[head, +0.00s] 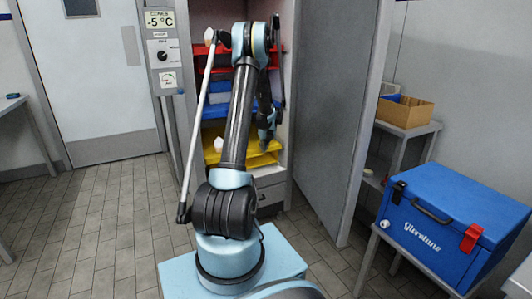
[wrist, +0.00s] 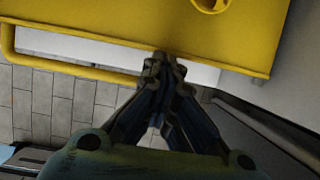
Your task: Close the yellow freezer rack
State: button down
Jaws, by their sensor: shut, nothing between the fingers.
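The yellow freezer rack (head: 262,153) is the lowest coloured rack in the open freezer in the head view. It sticks out a little toward me, and a pale item (head: 219,144) shows at its left. My arm hides part of it. In the head view my gripper (head: 266,140) is beside the rack's right part.
Blue and red racks (head: 215,82) sit above the yellow one. The freezer door (head: 340,120) stands open on the right. A shelf with a cardboard box (head: 405,111) and a blue cooler (head: 450,225) on a stand are further right. The tiled floor at left is clear.

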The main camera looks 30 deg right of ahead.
jog(key=shift+w, duration=0.85)
jog(key=shift+s, duration=0.1)
